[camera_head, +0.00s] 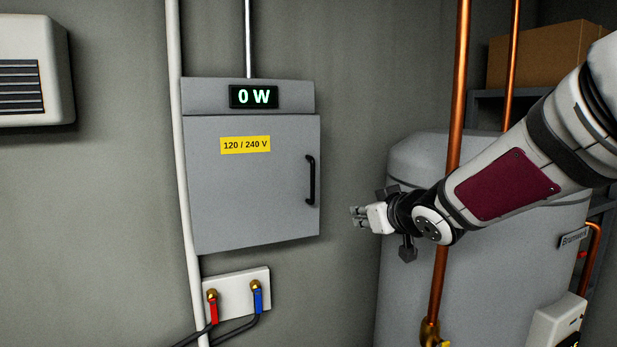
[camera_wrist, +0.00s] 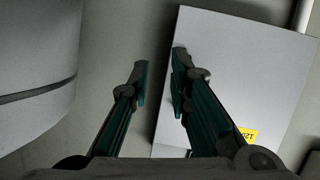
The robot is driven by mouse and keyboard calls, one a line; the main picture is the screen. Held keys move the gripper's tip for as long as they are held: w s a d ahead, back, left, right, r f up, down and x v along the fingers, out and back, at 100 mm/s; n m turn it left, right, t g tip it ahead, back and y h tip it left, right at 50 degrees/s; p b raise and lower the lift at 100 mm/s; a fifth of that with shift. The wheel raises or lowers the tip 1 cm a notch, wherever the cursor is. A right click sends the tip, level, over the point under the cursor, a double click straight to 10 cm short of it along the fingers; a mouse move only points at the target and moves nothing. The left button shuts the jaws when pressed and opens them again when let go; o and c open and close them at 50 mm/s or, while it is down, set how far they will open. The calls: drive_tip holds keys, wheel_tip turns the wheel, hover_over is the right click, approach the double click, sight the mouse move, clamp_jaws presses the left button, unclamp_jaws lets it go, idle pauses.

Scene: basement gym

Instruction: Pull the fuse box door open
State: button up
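The grey fuse box (camera_head: 250,185) hangs on the wall, its door shut flat. A black vertical bar handle (camera_head: 310,180) is on the right side of the door. My gripper (camera_head: 356,216) is to the right of the handle and a little below its middle, apart from it in the head view. In the wrist view, my two fingers (camera_wrist: 160,75) stand apart with an empty gap between them. The fuse box door (camera_wrist: 250,60) fills the right side there, and my right finger overlaps its edge. I cannot clearly make out the handle in the wrist view.
A large grey tank (camera_head: 400,290) and copper pipes (camera_head: 448,150) stand right of the box, behind my arm. A white pipe (camera_head: 176,130) runs along the box's left edge. Red and blue valves (camera_head: 235,295) sit below.

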drive_tip(key=w+a+r+n+t+y, duration=0.1)
drive_tip(key=w+a+r+n+y, duration=0.1)
drive_tip(key=w+a+r+y, duration=0.25)
drive_tip(key=y+b, duration=0.2)
hover_over(312, 199)
drive_tip(key=shift+w, duration=0.3)
clamp_jaws()
